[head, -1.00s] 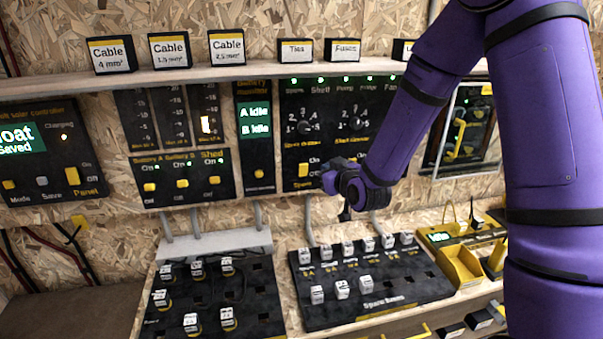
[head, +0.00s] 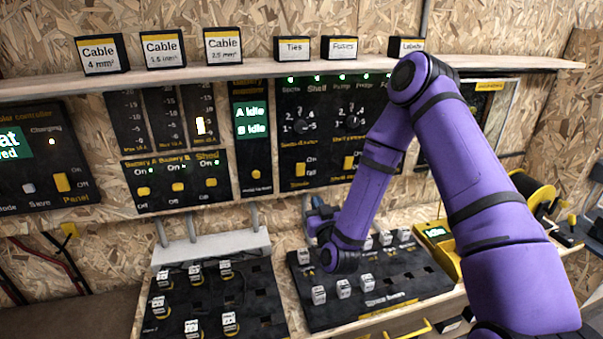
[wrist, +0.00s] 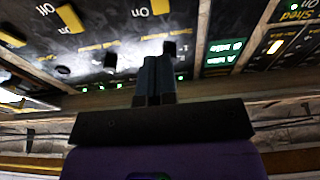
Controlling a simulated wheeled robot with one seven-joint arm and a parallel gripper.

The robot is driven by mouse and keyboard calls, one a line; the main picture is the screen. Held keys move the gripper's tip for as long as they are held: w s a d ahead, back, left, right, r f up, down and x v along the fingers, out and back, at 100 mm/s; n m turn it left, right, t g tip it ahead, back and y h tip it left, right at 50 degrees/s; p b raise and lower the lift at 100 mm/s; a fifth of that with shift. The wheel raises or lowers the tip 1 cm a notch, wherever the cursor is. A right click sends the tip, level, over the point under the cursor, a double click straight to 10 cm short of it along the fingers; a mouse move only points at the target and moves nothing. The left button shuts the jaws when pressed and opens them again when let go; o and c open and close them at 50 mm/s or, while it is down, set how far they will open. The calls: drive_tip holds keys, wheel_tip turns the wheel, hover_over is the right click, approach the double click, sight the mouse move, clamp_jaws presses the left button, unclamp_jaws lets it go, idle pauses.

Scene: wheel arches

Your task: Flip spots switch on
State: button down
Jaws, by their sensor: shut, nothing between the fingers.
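The spots switch (head: 299,169) is a yellow rocker at the lower left of the black lighting panel (head: 328,105), with On and Off lettering at its right. In the upside-down wrist view, the spots switch (wrist: 160,6) seems to be the yellow rocker at the top edge. My gripper (head: 316,205) is below the panel, in front of the wall, and its tips are hard to make out in the head view. In the wrist view my gripper (wrist: 158,62) is shut and empty, its fingers pointing at the panel, apart from the switch in the picture.
A second yellow rocker (head: 348,162) sits right of the spots switch, with two dark knobs above. A battery column (head: 252,140) is at the left. Below are a fuse board (head: 415,285) and another board (head: 250,300) with white-topped plugs. A shelf (head: 220,73) with labelled boxes runs above.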

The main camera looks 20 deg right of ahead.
sight(302, 165)
idle(0.3)
drive_tip(key=w+r, duration=0.1)
drive_tip(key=w, duration=0.8)
drive_tip(key=w+r, duration=0.1)
drive_tip(key=w, duration=0.3)
drive_tip(key=shift+w+r, duration=0.3)
drive_tip(key=shift+w, duration=0.05)
drive_tip(key=shift+w, duration=0.1)
drive_tip(key=shift+w+r+g, duration=0.25)
drive_tip(key=shift+r+g, duration=0.2)
drive_tip(key=shift+g, duration=0.05)
drive_tip(key=shift+w+r+g, duration=0.1)
drive_tip(key=shift+r+g, duration=0.1)
drive_tip(key=shift+g, duration=0.4)
drive_tip(key=shift+w+r+g, duration=0.1)
drive_tip(key=shift+r+g, duration=0.05)
drive_tip(key=shift+g, duration=0.45)
